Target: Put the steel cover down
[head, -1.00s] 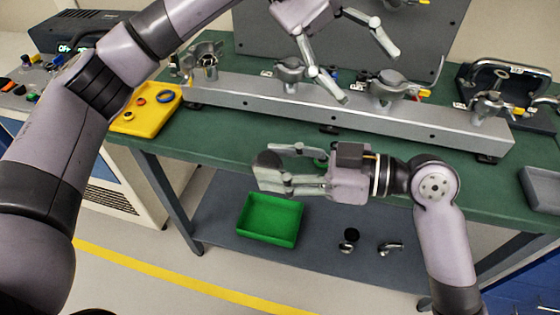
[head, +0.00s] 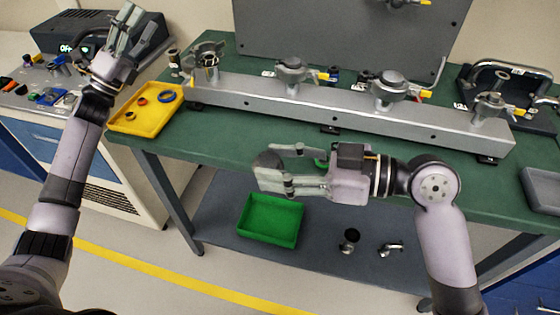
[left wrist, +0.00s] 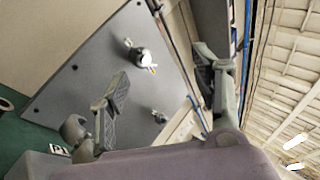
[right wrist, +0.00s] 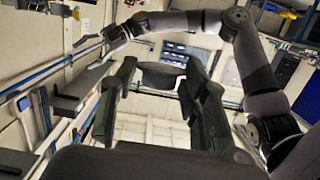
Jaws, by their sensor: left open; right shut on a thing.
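My left gripper (head: 138,24) is open and empty, raised at the upper left above the control console. Its spread fingers show in the left wrist view (left wrist: 160,90).
A grey rail (head: 345,115) with several clamp fittings runs along the green bench (head: 225,135). A yellow tray (head: 125,124) with rings lies at the bench's left end. A green bin (head: 270,222) and small metal parts sit on the lower shelf. A grey tray (head: 542,192) is at right.

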